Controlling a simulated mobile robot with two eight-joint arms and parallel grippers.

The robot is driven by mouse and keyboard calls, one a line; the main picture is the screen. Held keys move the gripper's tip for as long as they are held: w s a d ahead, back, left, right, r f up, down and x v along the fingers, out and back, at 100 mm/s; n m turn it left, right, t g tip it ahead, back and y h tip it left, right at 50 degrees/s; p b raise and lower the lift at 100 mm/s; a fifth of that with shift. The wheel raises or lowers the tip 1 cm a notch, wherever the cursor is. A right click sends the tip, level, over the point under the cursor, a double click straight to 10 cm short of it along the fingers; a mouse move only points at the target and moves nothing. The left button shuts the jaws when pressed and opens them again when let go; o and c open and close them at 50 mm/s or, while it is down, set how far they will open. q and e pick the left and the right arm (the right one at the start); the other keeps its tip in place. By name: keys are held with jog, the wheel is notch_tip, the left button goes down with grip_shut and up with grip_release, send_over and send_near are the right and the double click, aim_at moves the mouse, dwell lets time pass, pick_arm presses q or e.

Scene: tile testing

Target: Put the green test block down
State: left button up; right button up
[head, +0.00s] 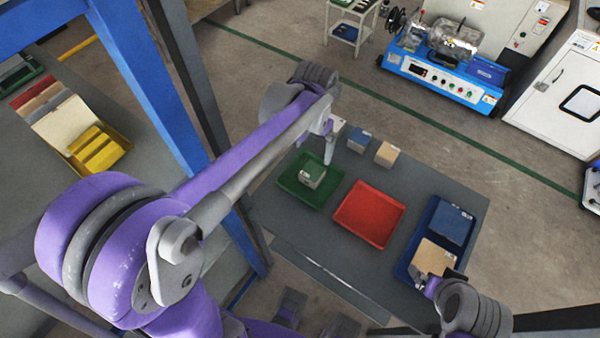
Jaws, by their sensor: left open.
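The green test block (313,174) rests in the green tray (293,190) on the grey table. My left gripper (328,154) is open, just above and to the right of the block in the head view. Its fingers point down and look apart from the block, though the exact gap is hard to judge. My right gripper (434,283) is at the front right, by a beige tile (437,258) in the blue tray (409,253). Its fingertips are small and partly hidden, so I cannot tell its opening.
A red tray (370,213) sits between the green and blue trays. A blue tile (451,225) lies in the blue tray. A blue block (359,140) and a beige block (387,154) stand along the far edge. Bare table (425,182) lies at the far right.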

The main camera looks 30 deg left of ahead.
pick_arm(q)
jog(key=s+d+f+n+t, duration=0.1)
jog(key=s+t, duration=0.3)
jog(key=s, duration=1.3)
jog(key=shift+d+f+t, duration=0.15)
jog(key=shift+f+t, duration=0.25)
jog(key=shift+f, duration=0.15)
